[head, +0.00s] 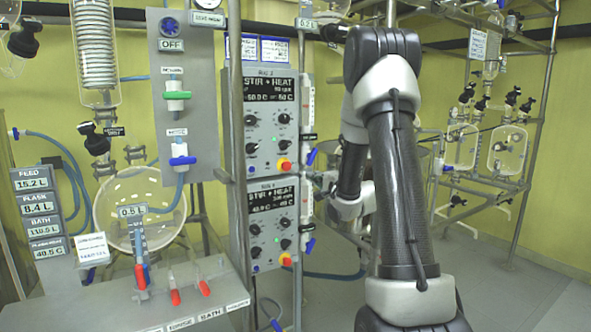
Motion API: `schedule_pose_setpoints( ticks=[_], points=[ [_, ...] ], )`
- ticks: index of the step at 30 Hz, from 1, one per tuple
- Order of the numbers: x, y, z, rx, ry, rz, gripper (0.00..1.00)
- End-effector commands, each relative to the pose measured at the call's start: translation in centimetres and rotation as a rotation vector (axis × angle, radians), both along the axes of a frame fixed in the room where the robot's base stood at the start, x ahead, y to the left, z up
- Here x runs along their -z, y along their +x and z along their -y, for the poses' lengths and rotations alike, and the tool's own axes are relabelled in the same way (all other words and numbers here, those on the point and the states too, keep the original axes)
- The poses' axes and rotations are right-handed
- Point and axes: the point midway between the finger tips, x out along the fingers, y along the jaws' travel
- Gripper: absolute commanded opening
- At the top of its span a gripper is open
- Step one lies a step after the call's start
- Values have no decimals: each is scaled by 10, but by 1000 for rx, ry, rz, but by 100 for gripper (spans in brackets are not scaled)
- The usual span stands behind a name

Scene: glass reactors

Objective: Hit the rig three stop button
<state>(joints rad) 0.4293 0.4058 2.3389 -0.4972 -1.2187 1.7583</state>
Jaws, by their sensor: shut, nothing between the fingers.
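Two grey control panels are stacked left of my arm in the head view. The upper panel (270,110) and the lower panel (272,225) each have a lit "STIR + HEAT" display and black knobs. Their rig numbers are too small to read surely. A red stop button on a yellow base (285,164) sits at the upper panel's lower right corner. A similar button (286,260) sits at the lower panel's lower right. My gripper (318,181) is shut and empty, just right of the panels, at a height between the two buttons. My arm partly hides it.
A vertical pipe with blue-handled valves runs along the panels' right edge, close to my gripper. A grey valve board (184,100) and a bench (140,300) with red-handled valves stand left. Glass vessels (507,150) on a metal frame stand right. Floor at lower right is clear.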

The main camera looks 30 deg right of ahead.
Motion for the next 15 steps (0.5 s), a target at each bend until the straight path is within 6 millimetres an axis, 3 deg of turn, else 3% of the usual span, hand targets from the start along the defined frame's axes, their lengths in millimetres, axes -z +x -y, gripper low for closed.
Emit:
schedule_pose_setpoints(
  ticks=[7, 15],
  points=[
    [0, 13, -1, 0, -1, 1, 0],
    [0, 67, -3, -2, -3, 1, 0]
  ],
)
